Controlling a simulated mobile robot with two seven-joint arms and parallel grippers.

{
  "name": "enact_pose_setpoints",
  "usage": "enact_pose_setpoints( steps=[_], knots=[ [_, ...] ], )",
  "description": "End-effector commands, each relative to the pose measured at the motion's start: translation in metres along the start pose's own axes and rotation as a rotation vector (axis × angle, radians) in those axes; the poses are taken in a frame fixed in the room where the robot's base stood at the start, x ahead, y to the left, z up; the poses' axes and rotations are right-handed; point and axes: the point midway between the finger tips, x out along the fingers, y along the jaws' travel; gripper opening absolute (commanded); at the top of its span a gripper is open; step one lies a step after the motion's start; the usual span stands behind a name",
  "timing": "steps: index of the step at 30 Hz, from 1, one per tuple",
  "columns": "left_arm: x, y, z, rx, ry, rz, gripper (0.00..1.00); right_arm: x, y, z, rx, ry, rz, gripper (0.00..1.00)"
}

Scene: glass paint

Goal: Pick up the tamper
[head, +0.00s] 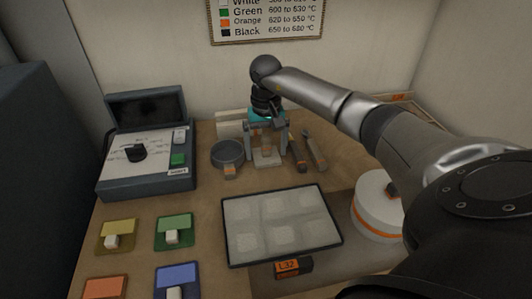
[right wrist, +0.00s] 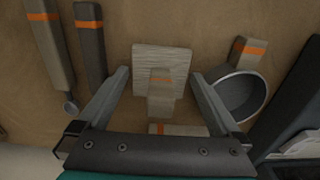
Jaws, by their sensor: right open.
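The tamper, a pale square wooden block with an upright handle banded in orange, stands on the table at the back middle. It shows in the head view (head: 266,159) and in the right wrist view (right wrist: 162,57). My right gripper (head: 266,143) is over it, pointing down, with its fingers apart on either side of the handle. In the right wrist view my right gripper (right wrist: 158,76) is open, with a gap between each finger and the handle. I cannot tell how far down the fingers reach. My left gripper is not in view.
A round grey sieve or cup (head: 229,154) stands close left of the tamper. Two banded tools (head: 297,156) (head: 315,149) lie close right. A control box (head: 146,151) is at left, a pale tray (head: 281,221) in front, and a white round container (head: 376,204) at right.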

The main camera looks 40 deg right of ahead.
Motion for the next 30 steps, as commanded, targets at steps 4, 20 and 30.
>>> enact_pose_setpoints(
  steps=[4,20,30],
  knots=[
    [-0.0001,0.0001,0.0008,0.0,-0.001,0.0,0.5,0.0001,0.0,-0.0003,0.0,0.001,0.0,1.0],
    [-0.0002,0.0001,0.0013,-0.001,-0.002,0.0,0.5,-0.0003,0.0003,-0.0002,0.001,0.0,0.0,0.47],
    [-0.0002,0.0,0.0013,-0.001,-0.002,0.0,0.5,-0.0008,0.0002,-0.0005,0.001,0.001,0.0,0.22]
  ],
)
